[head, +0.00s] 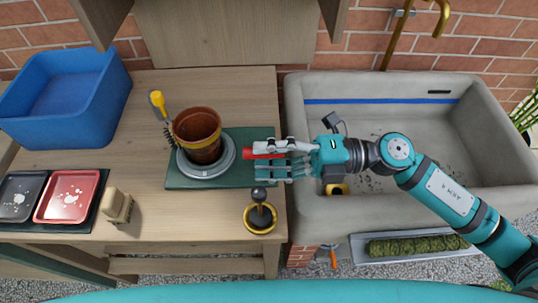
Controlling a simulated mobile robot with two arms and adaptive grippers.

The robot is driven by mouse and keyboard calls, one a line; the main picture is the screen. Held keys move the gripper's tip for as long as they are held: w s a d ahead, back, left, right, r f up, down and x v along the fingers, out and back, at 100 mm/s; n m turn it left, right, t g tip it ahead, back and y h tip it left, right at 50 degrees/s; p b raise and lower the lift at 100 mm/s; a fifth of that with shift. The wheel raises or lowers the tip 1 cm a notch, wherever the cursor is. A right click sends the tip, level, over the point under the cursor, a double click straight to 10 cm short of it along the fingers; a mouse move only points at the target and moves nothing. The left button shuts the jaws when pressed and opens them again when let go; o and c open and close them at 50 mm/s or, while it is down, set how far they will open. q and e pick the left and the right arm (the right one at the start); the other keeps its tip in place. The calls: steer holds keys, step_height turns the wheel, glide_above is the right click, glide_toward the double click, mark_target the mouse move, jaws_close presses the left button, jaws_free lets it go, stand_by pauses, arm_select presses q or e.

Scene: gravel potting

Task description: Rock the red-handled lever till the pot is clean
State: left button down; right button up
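A brown terracotta pot (198,133) stands upright on a round grey disc (222,170), which sits on a dark green base (185,183) on the wooden bench. A dark soil-like band shows inside the pot's rim. A brush with a yellow handle (157,99) stands close to the pot's left side. The red-handled lever (262,155) is at the right edge of the base. My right gripper (272,158) reaches in from the right, its fingers closed around the red handle. Most of the handle is hidden between the fingers. My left gripper is out of view.
A black-knobbed tool in a yellow ring (260,218) stands just below the lever. A blue bin (65,105), red tray (68,196), black tray (20,196) and wooden block (116,206) are on the left. A stone sink (450,120) lies under my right arm.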

steer(key=o, duration=0.5)
steer(key=shift+w, duration=0.45)
steer(key=shift+s, duration=0.2)
steer(key=d, duration=1.2)
steer(key=shift+d, duration=0.1)
